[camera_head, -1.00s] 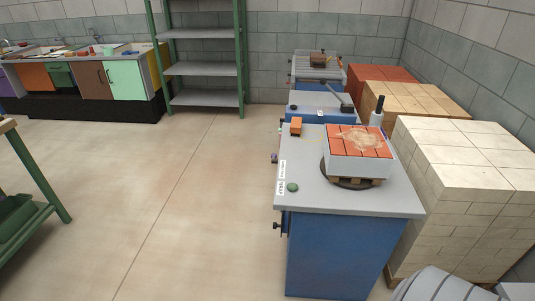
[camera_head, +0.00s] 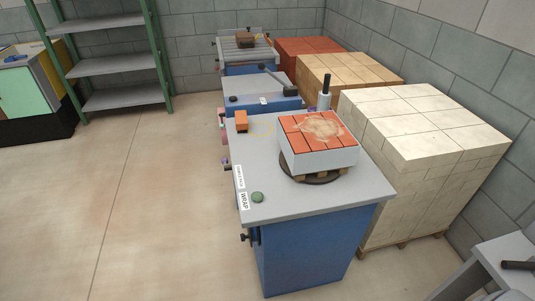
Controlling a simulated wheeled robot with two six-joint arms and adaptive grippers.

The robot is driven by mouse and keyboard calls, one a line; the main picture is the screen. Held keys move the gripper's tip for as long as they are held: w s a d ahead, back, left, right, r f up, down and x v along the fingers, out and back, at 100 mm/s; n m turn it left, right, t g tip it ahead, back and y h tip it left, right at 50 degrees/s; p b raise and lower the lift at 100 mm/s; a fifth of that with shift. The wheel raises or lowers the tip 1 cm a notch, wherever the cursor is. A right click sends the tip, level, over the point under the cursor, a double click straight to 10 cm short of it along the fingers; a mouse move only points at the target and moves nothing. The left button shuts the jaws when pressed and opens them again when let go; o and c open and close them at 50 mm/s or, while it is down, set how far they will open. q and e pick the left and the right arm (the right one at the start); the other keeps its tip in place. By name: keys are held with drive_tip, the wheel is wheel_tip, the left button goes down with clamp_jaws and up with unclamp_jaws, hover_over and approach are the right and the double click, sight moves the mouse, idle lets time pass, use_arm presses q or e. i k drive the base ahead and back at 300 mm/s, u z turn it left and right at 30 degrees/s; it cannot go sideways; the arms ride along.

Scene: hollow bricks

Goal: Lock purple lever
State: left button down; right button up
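A small purple part (camera_head: 225,162), which may be the purple lever, sticks out from the left side of the nearest blue station (camera_head: 310,250), just below its grey top. It is too small to tell its position or whether it is locked. A dark knob or latch (camera_head: 249,237) is on the same station's front left, lower down. Neither of my grippers is in view.
The station's top holds red bricks (camera_head: 318,131) in a light block on a turntable, an orange block (camera_head: 241,121) and a green button (camera_head: 257,197). More stations stand behind. Pallets of pale bricks (camera_head: 425,115) crowd the right. The floor (camera_head: 150,190) on the left is clear.

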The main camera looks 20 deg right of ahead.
sight(225, 160)
drive_tip(key=z, duration=0.15)
drive_tip(key=i, duration=0.15)
drive_tip(key=u, duration=0.3)
drive_tip(key=k, duration=0.55)
drive_tip(key=u, duration=0.95)
drive_tip(key=i, duration=0.9)
drive_tip(key=z, duration=1.05)
drive_tip(key=i, duration=0.8)
drive_tip(key=z, duration=0.5)
